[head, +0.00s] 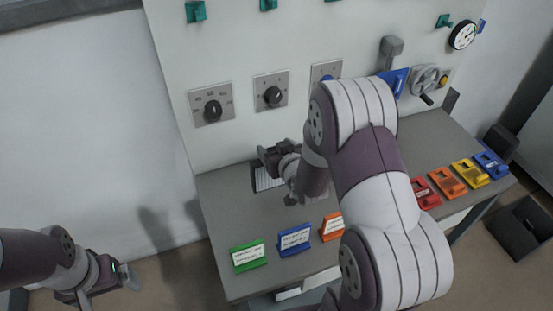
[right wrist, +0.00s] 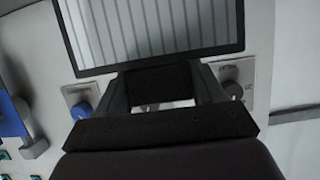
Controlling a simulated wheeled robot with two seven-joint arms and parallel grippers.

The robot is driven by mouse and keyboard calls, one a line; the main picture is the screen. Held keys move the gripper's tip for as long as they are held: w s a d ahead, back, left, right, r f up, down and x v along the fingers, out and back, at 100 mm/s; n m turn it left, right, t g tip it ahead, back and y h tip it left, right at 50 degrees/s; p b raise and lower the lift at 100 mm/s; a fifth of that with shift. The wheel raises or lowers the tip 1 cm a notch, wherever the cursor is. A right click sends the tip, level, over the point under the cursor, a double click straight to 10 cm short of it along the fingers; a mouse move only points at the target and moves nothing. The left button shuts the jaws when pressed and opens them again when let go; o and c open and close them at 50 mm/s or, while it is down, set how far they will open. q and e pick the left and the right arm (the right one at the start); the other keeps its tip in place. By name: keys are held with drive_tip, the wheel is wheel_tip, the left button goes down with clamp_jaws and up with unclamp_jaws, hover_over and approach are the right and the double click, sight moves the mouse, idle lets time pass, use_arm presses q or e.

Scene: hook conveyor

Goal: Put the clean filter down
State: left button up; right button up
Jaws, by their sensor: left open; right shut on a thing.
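The clean filter is a flat black-framed panel with white pleats. It fills the top of the right wrist view (right wrist: 155,28), and a small part of it shows in the head view (head: 267,180) over the back left of the grey table. My right gripper (head: 277,158) is shut on the filter's black tab, which sits between the fingers (right wrist: 162,85). I cannot tell whether the filter touches the tabletop. My left gripper (head: 98,290) is open and empty at the lower left, away from the table.
The grey table (head: 215,200) has green (head: 248,256), blue (head: 294,239) and orange (head: 331,227) label stands at the front, and several coloured holders (head: 446,181) at right. A panel with knobs (head: 212,108) stands behind. My right arm hides the table's middle.

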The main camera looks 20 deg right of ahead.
wheel_tip(320, 180, down, 4)
drive_tip(key=shift+w+a+r, duration=0.1)
drive_tip(key=shift+a+r, duration=0.05)
drive_tip(key=shift+w+f, duration=0.1)
drive_tip(key=shift+f, duration=0.15)
drive_tip(key=shift+f, duration=0.2)
drive_tip(key=o, duration=1.4)
drive_tip(key=shift+c, duration=0.2)
